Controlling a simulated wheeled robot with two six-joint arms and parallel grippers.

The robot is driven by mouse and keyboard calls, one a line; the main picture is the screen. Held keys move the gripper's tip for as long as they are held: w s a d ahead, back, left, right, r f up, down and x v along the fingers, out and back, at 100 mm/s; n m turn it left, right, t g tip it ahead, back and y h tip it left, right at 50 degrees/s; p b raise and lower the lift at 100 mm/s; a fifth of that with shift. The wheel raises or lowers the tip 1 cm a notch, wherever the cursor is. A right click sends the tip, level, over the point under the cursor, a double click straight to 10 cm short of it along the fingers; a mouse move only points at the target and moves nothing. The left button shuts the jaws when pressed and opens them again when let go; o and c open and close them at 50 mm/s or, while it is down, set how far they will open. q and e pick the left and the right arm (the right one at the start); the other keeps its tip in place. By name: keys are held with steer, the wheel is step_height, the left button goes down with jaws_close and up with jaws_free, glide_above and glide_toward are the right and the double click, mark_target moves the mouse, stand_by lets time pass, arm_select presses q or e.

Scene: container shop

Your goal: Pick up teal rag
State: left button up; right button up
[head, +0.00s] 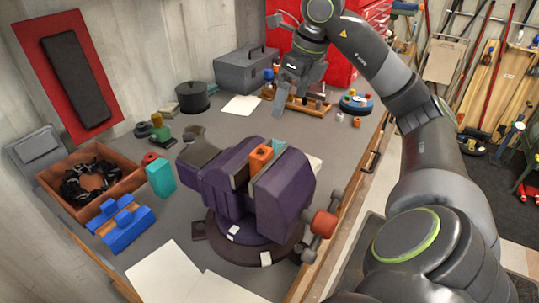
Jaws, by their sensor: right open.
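A teal, box-like item (160,177) stands on the grey bench at the left, beside the wooden crate. It is the clearest teal thing in view, but I cannot tell if it is cloth. My right gripper (284,96) is open and points down over the back of the bench, near a wooden rack. It is well to the right of both items and apart from them. My left gripper is out of view.
A large purple vise (235,185) with an orange block (261,157) fills the bench middle. A crate of black cable (127,178), a blue tool (122,222), a black pot (192,97) and a grey toolbox (246,72) stand around it. White sheets (165,272) lie in front.

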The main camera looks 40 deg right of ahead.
steer(key=b, duration=0.4)
glide_above(278, 149)
step_height(278, 149, down, 10)
steer(key=shift+s+r, duration=0.15)
steer(key=shift+r, duration=0.05)
steer(key=shift+f, duration=0.35)
steer(key=x, duration=0.2)
steer(key=p+x, duration=0.1)
steer(key=x, duration=0.1)
steer(key=shift+w+f, duration=0.3)
steer(key=shift+w, duration=0.15)
steer(key=c, duration=1.1)
steer(key=shift+r, duration=0.1)
steer(key=shift+r, duration=0.5)
step_height(278, 149, up, 7)
steer(key=p, duration=0.5)
steer(key=shift+r, duration=0.25)
steer(key=shift+r+p, duration=0.75)
